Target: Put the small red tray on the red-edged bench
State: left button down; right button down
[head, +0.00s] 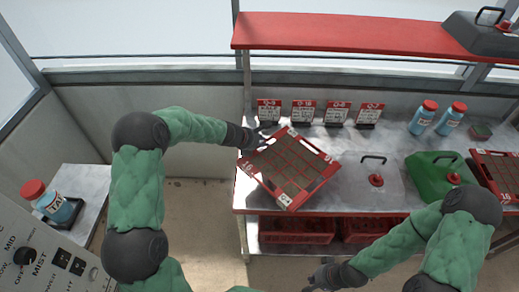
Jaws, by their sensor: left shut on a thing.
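The small red tray (316,147) has a grid of brown, soil-like cells and white tags at its corners. It is turned at an angle in the head view, over the left end of the red-edged bench (395,148). I cannot tell whether it touches the metal top. My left gripper (266,137) is shut on the tray's upper left side. My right gripper (314,283) is low in front of the bench, away from the tray; its fingers are too small and dark to read.
Labelled cards (303,110) and two blue bottles (450,120) line the back. A red shelf (340,32) hangs above; red crates (296,230) sit below.

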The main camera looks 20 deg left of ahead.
pick_arm(q)
jog(key=w+f, duration=0.1)
jog(key=w+a+f, duration=0.1)
jog(key=f, duration=0.1)
jog(key=w+a+f+b, duration=0.1)
jog(key=f, duration=0.1)
jog(key=shift+w+a+f, duration=0.15)
jog(key=shift+w+a, duration=0.05)
jog(key=shift+w, duration=0.05)
notch_tip(320, 180, down, 3)
jog(key=shift+b, duration=1.1)
jog(key=c, duration=1.3)
grip_release()
jog(key=shift+s, duration=0.1)
jog(key=p+v, duration=0.3)
jog(key=v, duration=0.9)
